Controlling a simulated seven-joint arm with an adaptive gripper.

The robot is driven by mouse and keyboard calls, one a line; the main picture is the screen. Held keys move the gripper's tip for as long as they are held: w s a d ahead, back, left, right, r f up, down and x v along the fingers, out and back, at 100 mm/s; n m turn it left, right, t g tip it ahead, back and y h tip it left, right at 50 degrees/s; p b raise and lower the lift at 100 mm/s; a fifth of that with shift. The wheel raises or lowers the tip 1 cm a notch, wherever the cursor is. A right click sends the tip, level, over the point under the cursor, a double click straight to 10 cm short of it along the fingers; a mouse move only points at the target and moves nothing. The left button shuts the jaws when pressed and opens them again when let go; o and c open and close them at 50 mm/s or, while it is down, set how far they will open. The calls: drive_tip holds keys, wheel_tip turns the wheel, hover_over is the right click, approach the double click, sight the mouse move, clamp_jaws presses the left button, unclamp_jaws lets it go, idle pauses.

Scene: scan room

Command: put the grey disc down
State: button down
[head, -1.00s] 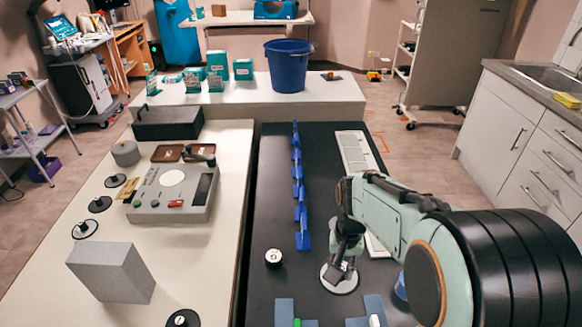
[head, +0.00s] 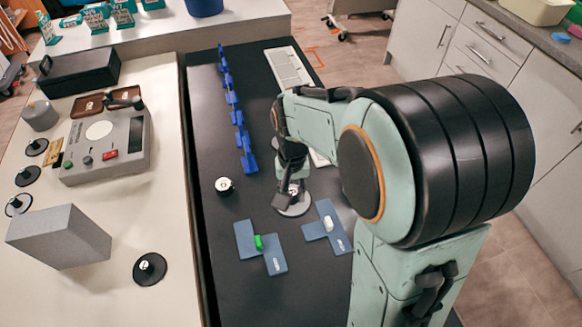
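The grey disc (head: 296,210) is flat and round, with a pale knob in its middle. It is at my gripper's fingertips, over or on the black table top (head: 215,260); I cannot tell whether it touches the surface. My gripper (head: 287,196) points down at the knob, with its dark fingers beside it. The fingers and arm hide part of the disc, so I cannot see whether they grip the knob.
A small white round weight (head: 224,186) stands left of the disc. Two blue plates (head: 272,262) (head: 316,232) lie in front, and a row of blue racks (head: 238,118) lies behind. Black knobbed discs (head: 150,270) and a grey block (head: 60,238) are on the pale table.

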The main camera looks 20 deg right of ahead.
drive_tip(key=s+f, duration=0.4)
drive_tip(key=s, duration=0.2)
drive_tip(key=shift+m, duration=0.3)
drive_tip(key=w+f, duration=0.3)
drive_tip(key=w, duration=0.1)
drive_tip(key=w+d+f, duration=0.1)
drive_tip(key=w+f, duration=0.2)
drive_tip(key=w, duration=0.1)
drive_tip(key=w+f, duration=0.4)
drive_tip(key=w, duration=0.1)
drive_tip(key=shift+w+d, duration=0.1)
drive_tip(key=shift+d, duration=0.15)
drive_tip(key=shift+w+f, duration=0.15)
drive_tip(key=shift+f, duration=1.6)
drive_tip(key=c, duration=1)
unclamp_jaws()
drive_tip(key=shift+f, duration=0.15)
drive_tip(key=shift+o, duration=0.2)
